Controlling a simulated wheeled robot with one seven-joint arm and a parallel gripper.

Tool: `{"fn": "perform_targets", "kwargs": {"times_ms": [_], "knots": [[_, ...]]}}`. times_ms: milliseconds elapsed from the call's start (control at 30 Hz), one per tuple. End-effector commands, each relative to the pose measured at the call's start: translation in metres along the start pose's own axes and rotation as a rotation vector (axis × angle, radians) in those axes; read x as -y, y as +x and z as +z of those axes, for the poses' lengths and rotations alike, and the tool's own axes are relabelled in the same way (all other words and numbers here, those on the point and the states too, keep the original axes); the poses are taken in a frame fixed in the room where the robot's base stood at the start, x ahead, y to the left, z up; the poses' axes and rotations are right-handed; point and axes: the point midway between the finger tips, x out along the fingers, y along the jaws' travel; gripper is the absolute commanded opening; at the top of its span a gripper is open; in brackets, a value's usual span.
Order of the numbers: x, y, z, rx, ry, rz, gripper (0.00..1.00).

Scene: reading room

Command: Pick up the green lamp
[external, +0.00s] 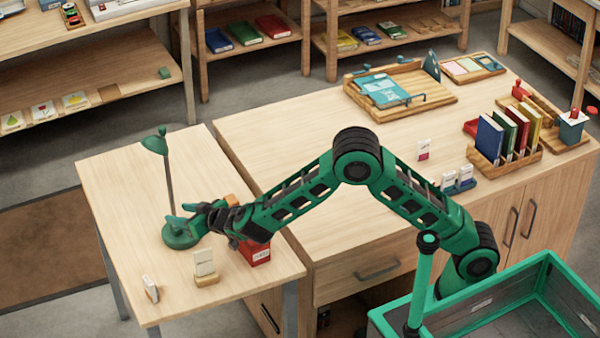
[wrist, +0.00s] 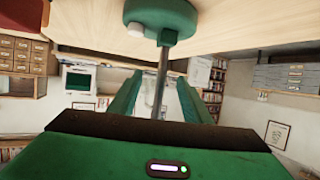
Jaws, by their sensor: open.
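The green lamp (external: 168,190) stands upright on the smaller table at the left, with a round green base, a thin dark stem and a small green shade. My gripper (external: 181,214) is low beside the stem, just above the base, with its fingers open. In the wrist view the lamp's base (wrist: 160,18) is at the top, and its stem (wrist: 162,75) runs down the middle between the two open fingers of my gripper (wrist: 160,88). I cannot tell whether either finger touches the stem. The shade is out of the wrist view.
A red box (external: 256,254) stands close beside my wrist. A card in a wooden holder (external: 206,268) and a small white card block (external: 150,288) are near the table's front. The larger desk (external: 290,140) holds a tray and a book rack. The small table's back is clear.

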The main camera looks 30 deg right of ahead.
Motion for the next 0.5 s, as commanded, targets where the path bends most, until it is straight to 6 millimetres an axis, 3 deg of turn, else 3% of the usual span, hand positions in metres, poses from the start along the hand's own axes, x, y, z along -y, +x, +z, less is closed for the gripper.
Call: {"fn": "perform_targets", "kwargs": {"times_ms": [200, 500], "knots": [[-0.001, 0.015, 0.037, 0.001, -0.001, 0.001, 0.44], [0.0, 0.041, 0.034, 0.001, 0.002, 0.0, 0.44]]}}
